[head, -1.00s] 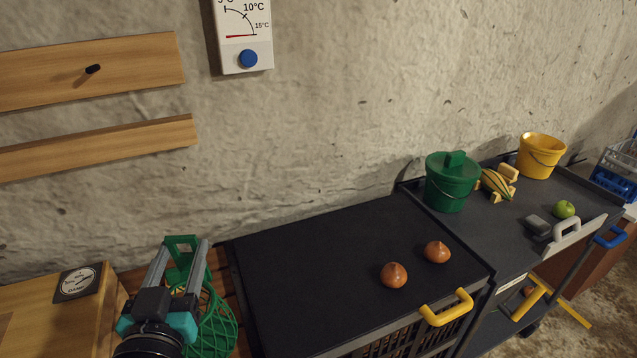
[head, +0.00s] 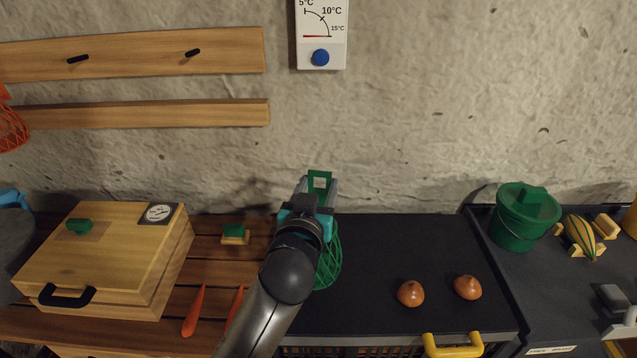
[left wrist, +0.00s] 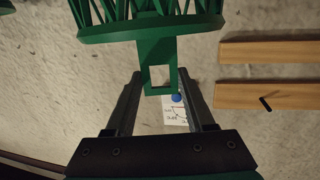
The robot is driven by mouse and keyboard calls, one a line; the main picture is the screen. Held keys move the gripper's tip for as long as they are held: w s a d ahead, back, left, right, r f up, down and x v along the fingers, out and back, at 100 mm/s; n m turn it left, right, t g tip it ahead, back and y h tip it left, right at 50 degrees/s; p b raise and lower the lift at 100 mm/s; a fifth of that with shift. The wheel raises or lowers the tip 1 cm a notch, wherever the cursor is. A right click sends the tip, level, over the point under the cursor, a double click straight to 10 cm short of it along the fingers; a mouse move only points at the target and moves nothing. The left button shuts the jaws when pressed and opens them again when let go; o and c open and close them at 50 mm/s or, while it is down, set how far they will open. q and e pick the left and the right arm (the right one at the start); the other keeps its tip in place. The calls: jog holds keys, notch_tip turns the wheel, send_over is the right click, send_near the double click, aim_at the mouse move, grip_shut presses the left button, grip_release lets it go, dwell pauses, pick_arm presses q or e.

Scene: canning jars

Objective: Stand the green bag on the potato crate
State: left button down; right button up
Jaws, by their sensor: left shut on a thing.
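The green bag (head: 330,262) is a net bag with a stiff green handle. My left gripper (head: 318,195) is shut on that handle, and the bag hangs below it, partly hidden by my arm. In the left wrist view the green bag (left wrist: 158,28) shows its handle between the fingers of my left gripper (left wrist: 165,88). The potato crate (head: 385,255) seems to be the dark flat-topped crate with a yellow handle and slatted front. The bag shows over its left part; I cannot tell whether it touches the top. My right gripper is not in view.
Two brown onions (head: 411,294) (head: 467,287) sit on the crate's front right. Its back middle is bare. A green bucket (head: 527,222) stands on the cart at right. A wooden box (head: 95,262) and carrots (head: 194,310) are at left. The wall is close behind.

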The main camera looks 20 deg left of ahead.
pick_arm(q)
jog(key=shift+d+f+b, duration=0.1)
jog(key=shift+f+b, duration=0.6)
jog(key=shift+f, duration=0.5)
jog(key=shift+f+b, duration=1.75)
jog(key=shift+f, duration=0.65)
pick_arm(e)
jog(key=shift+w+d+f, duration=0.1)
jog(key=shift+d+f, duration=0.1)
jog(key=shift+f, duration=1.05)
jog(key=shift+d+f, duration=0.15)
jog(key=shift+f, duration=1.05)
pick_arm(q)
jog(key=shift+f+b, duration=0.3)
jog(key=shift+f, duration=0.1)
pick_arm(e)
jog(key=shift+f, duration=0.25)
pick_arm(q)
jog(key=shift+c, duration=0.9)
grip_release()
jog(key=shift+s, duration=0.1)
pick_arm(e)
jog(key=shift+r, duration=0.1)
